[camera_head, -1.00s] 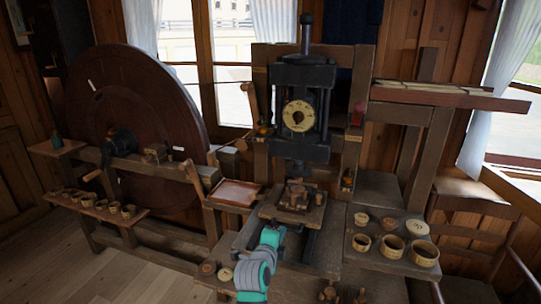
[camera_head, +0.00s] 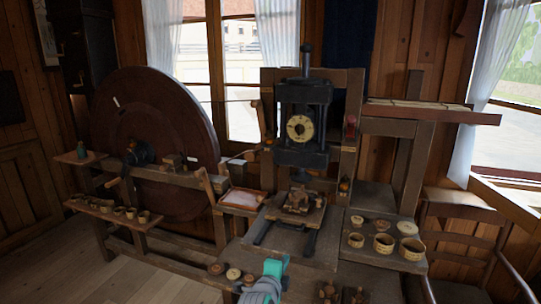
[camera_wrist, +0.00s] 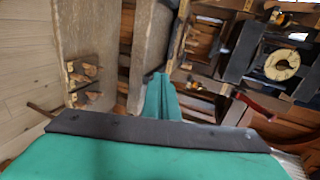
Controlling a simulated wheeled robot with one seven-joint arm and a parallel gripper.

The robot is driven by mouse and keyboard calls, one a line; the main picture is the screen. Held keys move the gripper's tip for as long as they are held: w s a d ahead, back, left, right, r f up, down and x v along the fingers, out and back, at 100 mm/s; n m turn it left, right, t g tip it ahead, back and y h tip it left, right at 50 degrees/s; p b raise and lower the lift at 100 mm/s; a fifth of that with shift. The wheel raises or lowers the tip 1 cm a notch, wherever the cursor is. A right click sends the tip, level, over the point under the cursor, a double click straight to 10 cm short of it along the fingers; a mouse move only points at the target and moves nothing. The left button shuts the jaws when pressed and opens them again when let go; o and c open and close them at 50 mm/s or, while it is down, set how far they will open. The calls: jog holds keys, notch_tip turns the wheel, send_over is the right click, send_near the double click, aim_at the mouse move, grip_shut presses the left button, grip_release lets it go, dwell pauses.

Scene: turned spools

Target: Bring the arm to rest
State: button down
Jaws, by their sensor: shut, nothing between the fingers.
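My teal and grey arm shows at the bottom middle of the head view, low over the front of the wooden bench. My gripper (camera_wrist: 162,90) is in the wrist view, its teal fingers together with nothing between them. I see no contact between the gripper and anything.
A shelf with several small round pots (camera_head: 384,243) is to the right. A large brown wheel (camera_head: 155,145) and a narrow shelf of small cups (camera_head: 130,212) are to the left. Wooden floor is open at the lower left.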

jog(key=s+f+n+y, duration=0.1)
jog(key=s+f+n, duration=0.4)
jog(key=s+f, duration=0.6)
jog(key=s+a+f+n+t+y, duration=0.1)
jog(key=s+f+n, duration=0.35)
jog(key=s, duration=0.45)
jog(key=s+f+n+y, duration=0.2)
jog(key=s+f+n, duration=0.25)
jog(key=s, duration=0.45)
jog(key=s+a+r+n, duration=0.1)
jog(key=s+r+n, duration=0.2)
jog(key=s, duration=1.1)
jog(key=s+a+r+n, duration=0.2)
jog(key=s+r+n, duration=0.2)
jog(key=s, duration=1.1)
jog(key=shift+a+r+t+y, duration=0.15)
jog(key=shift+r+t+y, duration=0.15)
jog(key=shift+r+y, duration=0.1)
